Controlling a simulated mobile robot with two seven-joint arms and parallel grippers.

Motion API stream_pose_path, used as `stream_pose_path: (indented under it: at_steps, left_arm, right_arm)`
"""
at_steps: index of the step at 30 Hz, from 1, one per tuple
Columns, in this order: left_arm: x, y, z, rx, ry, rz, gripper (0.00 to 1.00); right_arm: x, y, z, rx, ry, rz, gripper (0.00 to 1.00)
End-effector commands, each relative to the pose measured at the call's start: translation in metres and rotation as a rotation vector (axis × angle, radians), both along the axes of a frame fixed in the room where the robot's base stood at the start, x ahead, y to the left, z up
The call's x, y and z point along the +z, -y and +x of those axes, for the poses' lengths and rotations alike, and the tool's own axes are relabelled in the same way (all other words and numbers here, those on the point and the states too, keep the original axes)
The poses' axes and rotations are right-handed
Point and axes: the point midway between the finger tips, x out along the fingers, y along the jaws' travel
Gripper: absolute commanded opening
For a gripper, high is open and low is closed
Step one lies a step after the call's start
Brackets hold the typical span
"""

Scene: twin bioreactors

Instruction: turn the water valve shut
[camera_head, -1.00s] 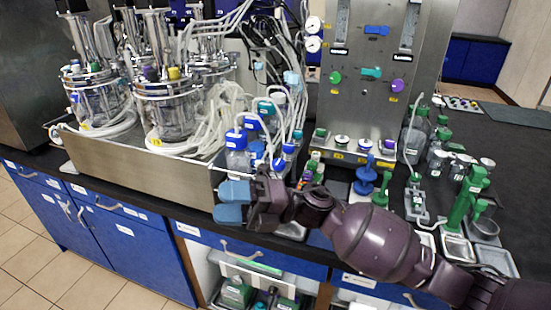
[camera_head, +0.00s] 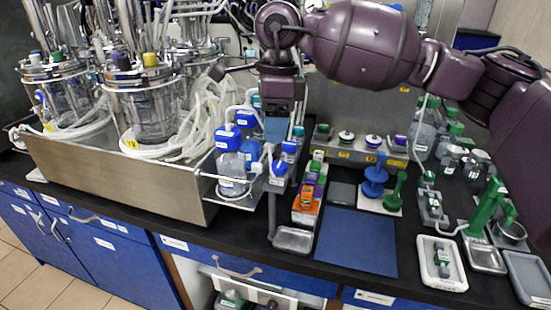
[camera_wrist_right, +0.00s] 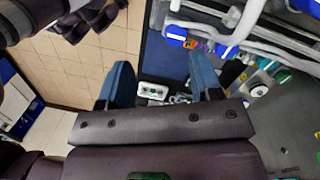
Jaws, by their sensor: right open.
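The steel panel (camera_head: 335,100) stands behind my right arm in the head view. The arm covers its upper part, so the water valve is hidden there. I cannot pick it out in the right wrist view either. My right gripper (camera_head: 277,130) is in front of the panel's left side, above the bench, with its blue fingers pointing down. In the right wrist view, my right gripper (camera_wrist_right: 162,85) has its two blue fingers wide apart, with nothing held between them. I do not see my left gripper.
Twin glass bioreactors (camera_head: 150,105) with tubing stand at left in a steel tray (camera_head: 110,175). Blue-capped bottles (camera_head: 230,160) are close to my right gripper. A blue mat (camera_head: 357,240) lies bare on the bench. Green-handled tools (camera_head: 487,205) stand at right.

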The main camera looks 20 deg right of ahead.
Motion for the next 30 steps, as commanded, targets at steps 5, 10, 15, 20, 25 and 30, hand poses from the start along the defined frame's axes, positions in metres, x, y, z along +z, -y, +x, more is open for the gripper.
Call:
stream_pose_path:
  at_steps: [5, 10, 15, 20, 25, 30]
  left_arm:
    - [-0.004, 0.0, 0.0, -0.001, -0.004, 0.0, 0.0]
    - [-0.004, 0.0, 0.0, -0.001, -0.005, 0.001, 0.0]
    - [-0.007, 0.0, -0.001, -0.002, -0.008, 0.0, 0.0]
    - [-0.008, 0.001, -0.001, -0.002, -0.01, 0.0, 0.0]
    - [-0.007, 0.002, 0.002, -0.003, -0.005, -0.001, 0.0]
    - [-0.005, 0.002, 0.005, -0.005, 0.002, -0.001, 0.0]
  right_arm:
    - [0.013, 0.015, 0.008, -0.009, 0.045, -0.083, 0.59]
    - [0.001, 0.017, 0.009, -0.01, 0.047, -0.092, 0.59]
    - [-0.027, 0.016, 0.008, -0.009, 0.045, -0.091, 0.59]
    - [-0.055, 0.016, 0.008, -0.009, 0.045, -0.09, 0.59]
    - [-0.078, 0.016, 0.008, -0.009, 0.045, -0.089, 0.59]
    - [-0.09, 0.016, 0.008, -0.009, 0.046, -0.088, 0.59]
